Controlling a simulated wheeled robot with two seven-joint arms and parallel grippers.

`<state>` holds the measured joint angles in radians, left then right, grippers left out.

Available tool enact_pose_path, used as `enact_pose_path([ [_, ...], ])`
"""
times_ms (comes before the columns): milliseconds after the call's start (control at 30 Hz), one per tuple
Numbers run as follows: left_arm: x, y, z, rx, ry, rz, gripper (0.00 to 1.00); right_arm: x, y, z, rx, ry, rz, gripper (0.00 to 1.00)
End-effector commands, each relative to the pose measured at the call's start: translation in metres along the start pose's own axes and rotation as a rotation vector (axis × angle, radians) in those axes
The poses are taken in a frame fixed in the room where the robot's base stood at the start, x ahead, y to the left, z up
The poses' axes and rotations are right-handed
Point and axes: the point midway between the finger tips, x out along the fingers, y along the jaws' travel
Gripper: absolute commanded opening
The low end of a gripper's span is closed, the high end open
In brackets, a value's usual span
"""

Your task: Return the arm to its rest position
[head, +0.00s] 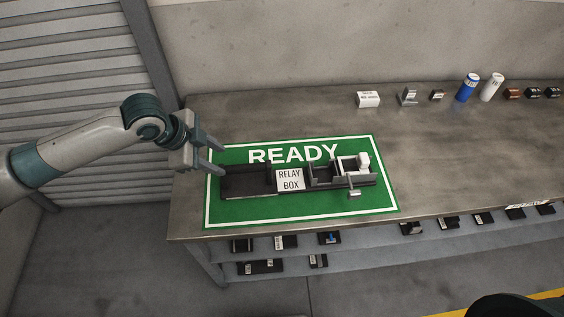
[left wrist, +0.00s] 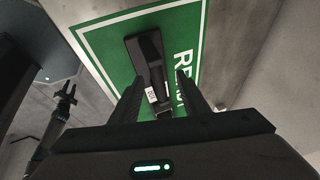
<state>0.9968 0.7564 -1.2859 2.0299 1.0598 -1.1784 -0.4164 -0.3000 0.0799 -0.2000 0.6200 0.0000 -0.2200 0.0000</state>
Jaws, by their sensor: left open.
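My left arm comes in from the left in the head view. Its gripper (head: 216,158) is open and empty, above the left end of the green READY mat (head: 225,209). The fingers also show open in the left wrist view (left wrist: 155,90), with the mat (left wrist: 113,62) beyond them. A dark pallet (head: 247,182) lies on the mat with a white RELAY BOX label (head: 290,180). Grey and white parts (head: 350,167) sit at its right end. The pallet also shows in the left wrist view (left wrist: 145,50), apart from the fingers.
The mat lies on a grey table (head: 430,150). Along the back stand a white box (head: 368,99), a blue can (head: 467,87), a white can (head: 491,87) and several small parts. A lower shelf (head: 375,239) holds several dark items. The table's middle right is clear.

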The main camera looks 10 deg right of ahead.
Motion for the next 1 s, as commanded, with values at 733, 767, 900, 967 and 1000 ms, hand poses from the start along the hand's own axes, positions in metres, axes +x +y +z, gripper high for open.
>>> enact_pose_path([
  [733, 0.017, 0.021, -0.020, -0.015, 0.038, 0.000, 0.41, 0.000, 0.000, 0.000, 0.000, 0.000, 0.000, 0.31],
  [767, 0.020, 0.025, -0.025, -0.019, 0.047, -0.001, 0.41, 0.000, 0.000, 0.000, 0.000, 0.000, 0.000, 0.31],
  [900, 0.032, 0.043, -0.042, -0.052, 0.084, -0.012, 0.41, 0.000, -0.001, 0.000, 0.000, 0.000, -0.001, 0.31],
  [967, 0.036, 0.051, -0.050, -0.072, 0.102, -0.019, 0.41, 0.000, -0.001, 0.000, 0.001, 0.000, -0.001, 0.31],
  [1000, 0.039, 0.057, -0.054, -0.089, 0.112, -0.023, 0.41, 0.000, -0.001, 0.000, 0.001, 0.000, -0.001, 0.31],
])
